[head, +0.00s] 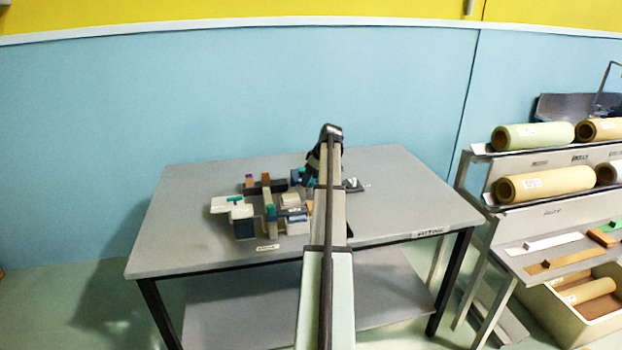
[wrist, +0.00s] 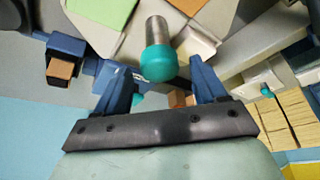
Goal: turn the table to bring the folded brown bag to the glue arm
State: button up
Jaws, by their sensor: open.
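In the wrist view, my gripper (wrist: 161,72) is open, with its two blue fingers apart and nothing held. A metal post with a rounded teal knob (wrist: 158,62) rises from a light grey plate (wrist: 125,38), which appears to be the turning table. The knob appears between or just beyond the fingertips; I cannot tell its depth. A flat brown piece (wrist: 188,5), perhaps the folded brown bag, is cut off at the top edge. A green piece (wrist: 100,14) lies to its left. I cannot single out the glue arm. In the head view, my arm hides most of the gripper.
A blue holder with a brown block (wrist: 61,69) is at left in the wrist view. Stacked tan pieces (wrist: 286,128) are at right. A roll rack (head: 520,216) stands right.

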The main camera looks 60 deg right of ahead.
jog(key=shift+w+f, duration=0.15)
jog(key=shift+f, duration=0.1)
jog(key=shift+c, duration=0.2)
grip_shut()
dwell(0.4)
